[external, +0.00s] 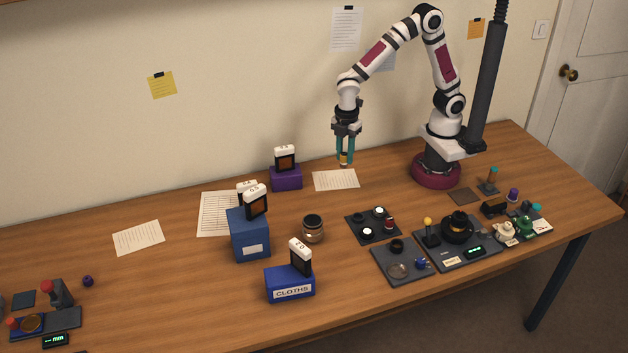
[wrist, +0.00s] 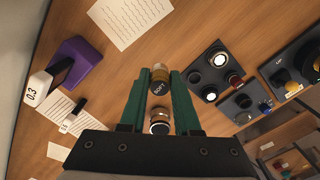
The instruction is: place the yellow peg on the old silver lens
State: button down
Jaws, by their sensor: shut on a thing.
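My gripper (wrist: 160,78) has teal fingers and hangs pointing down, well above the table in the external view (external: 344,155). The silver lens (external: 312,230), a round barrel with a dark band, appears to stand upright on the table, left of the dark pads. In the wrist view a round silver-rimmed barrel (wrist: 160,124), apparently this lens, shows between the fingers. The peg and lens are apart.
A purple box (external: 286,179), a tall blue box (external: 249,240) and a blue CLOTHS box (external: 290,286) hold upright cards. Dark pads (external: 355,225) with small parts lie to the right of the lens. Papers (external: 335,180) lie flat. Bare wood surrounds the lens.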

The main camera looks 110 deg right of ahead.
jog(key=w+a+r, duration=0.2)
jog(key=w+r, duration=0.3)
jog(key=w, duration=0.6)
jog(key=w+a+f, duration=0.1)
jog(key=a+f, duration=0.1)
jog(key=a, duration=0.1)
jog(key=w+a+f, duration=0.1)
jog(key=a+f, duration=0.1)
jog(key=a, duration=0.2)
jog(key=w+a+f, duration=0.1)
jog(key=a+f, duration=0.1)
jog(key=a, duration=0.1)
jog(key=shift+w+a, duration=0.25)
jog(key=shift+a, duration=0.05)
send_over(313, 220)
jog(key=shift+s+f, duration=0.1)
jog(key=shift+f, duration=2.05)
jog(key=shift+f, duration=0.1)
jog(key=c, duration=0.6)
grip_release()
